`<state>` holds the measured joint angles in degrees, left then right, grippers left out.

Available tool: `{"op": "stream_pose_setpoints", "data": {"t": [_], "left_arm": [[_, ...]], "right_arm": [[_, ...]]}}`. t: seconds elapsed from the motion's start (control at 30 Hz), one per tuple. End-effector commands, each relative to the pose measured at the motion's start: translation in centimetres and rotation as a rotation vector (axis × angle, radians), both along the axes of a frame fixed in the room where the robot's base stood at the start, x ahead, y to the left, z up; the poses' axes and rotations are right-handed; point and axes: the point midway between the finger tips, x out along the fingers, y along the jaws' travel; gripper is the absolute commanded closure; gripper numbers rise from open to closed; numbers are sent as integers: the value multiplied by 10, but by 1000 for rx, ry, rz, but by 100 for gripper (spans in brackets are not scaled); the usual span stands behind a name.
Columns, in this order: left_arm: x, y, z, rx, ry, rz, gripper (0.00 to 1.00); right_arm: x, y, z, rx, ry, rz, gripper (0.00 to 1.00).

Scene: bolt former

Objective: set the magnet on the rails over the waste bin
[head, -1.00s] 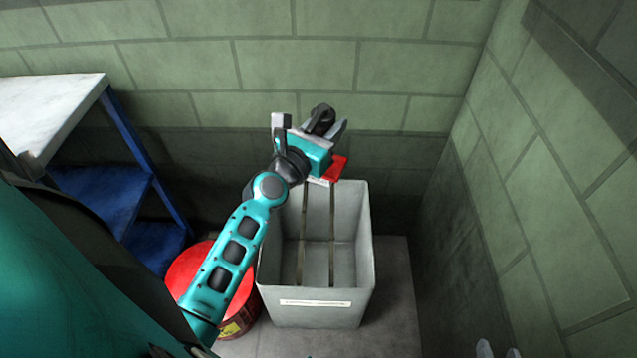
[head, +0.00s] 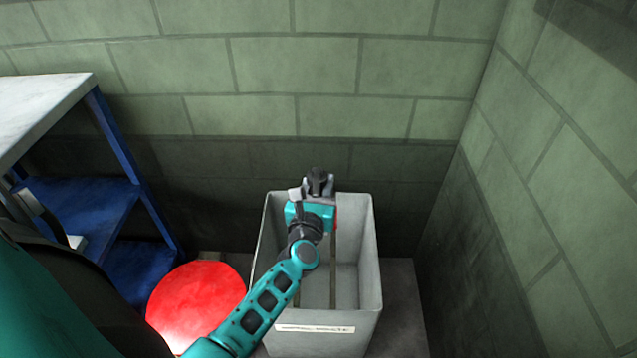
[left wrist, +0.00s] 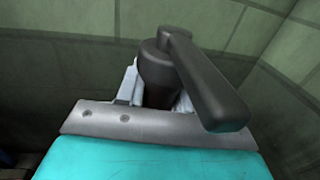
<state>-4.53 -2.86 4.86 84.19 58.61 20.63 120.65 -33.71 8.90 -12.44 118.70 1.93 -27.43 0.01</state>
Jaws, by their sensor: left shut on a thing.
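The magnet shows as a dark grey round body with a lever arm (left wrist: 205,85) in the left wrist view, and as a dark shape (head: 319,180) at the fingertips in the head view. My left gripper (head: 318,188) is shut on it, over the far part of the pale grey waste bin (head: 327,328). A sliver of red (head: 337,216) shows beside the gripper; most of it is hidden. Two thin rails (head: 333,275) run front to back across the bin, partly covered by my arm. I cannot tell whether the magnet touches them. My right gripper is not in view.
A red drum (head: 195,295) stands just left of the bin. A blue-framed bench (head: 125,150) with a pale top is further left. Green block walls (head: 300,70) close the back and right. Some bare floor (head: 403,300) lies right of the bin.

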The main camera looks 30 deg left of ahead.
Motion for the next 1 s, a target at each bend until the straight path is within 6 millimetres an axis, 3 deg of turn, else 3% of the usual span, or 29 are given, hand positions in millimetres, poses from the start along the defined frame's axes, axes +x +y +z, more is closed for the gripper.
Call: {"op": "stream_pose_setpoints", "data": {"t": [0.2,1.0], "left_arm": [[1,0,-15,3,-5,0,100],[1,0,-67,3,-5,-1,100]], "right_arm": [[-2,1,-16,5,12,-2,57],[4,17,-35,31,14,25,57]]}}
